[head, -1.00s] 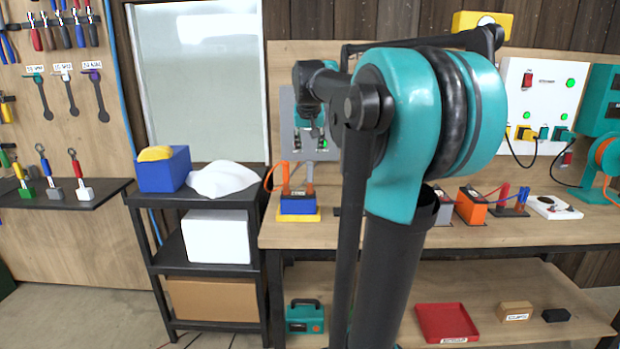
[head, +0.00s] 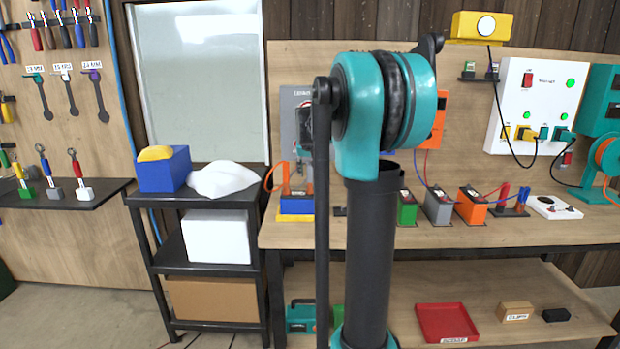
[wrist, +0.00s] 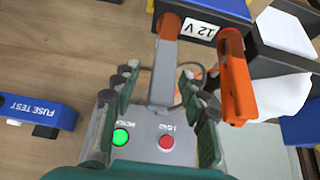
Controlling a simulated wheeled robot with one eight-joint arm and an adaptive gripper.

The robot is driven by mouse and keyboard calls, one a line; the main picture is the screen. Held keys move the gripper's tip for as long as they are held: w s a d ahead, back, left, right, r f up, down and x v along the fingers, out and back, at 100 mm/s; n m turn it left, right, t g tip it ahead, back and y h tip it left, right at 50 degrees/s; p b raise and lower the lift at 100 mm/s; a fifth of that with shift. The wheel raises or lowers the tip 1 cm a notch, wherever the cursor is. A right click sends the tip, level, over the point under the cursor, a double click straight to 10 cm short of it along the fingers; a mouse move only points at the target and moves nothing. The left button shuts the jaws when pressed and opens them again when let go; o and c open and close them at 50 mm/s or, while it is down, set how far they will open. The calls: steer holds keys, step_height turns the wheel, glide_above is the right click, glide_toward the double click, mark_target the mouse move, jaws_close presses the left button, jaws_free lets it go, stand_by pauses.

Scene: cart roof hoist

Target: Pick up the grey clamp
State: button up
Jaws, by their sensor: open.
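The grey clamp (wrist: 165,72) stands out from the 12 V battery (wrist: 236,10) in the wrist view. An orange clamp (wrist: 236,85) is on the same battery, to the right. My gripper (wrist: 169,76) is open, with its left finger pair to the left of the grey clamp and the right pair between it and the orange clamp. Contact with the grey clamp cannot be told. In the head view the battery (head: 297,205) is on the bench, and my arm hides the grey clamp and the gripper.
A grey panel with a green light and a red button (wrist: 145,138) lies beyond the clamps in the wrist view. A blue fuse test block (wrist: 38,110) is to the left. The black shelf cart (head: 150,262) stands left of the bench (head: 470,237).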

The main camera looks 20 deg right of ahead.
steer(key=shift+x, duration=1.05)
steer(key=shift+c, duration=0.6)
jaws_close()
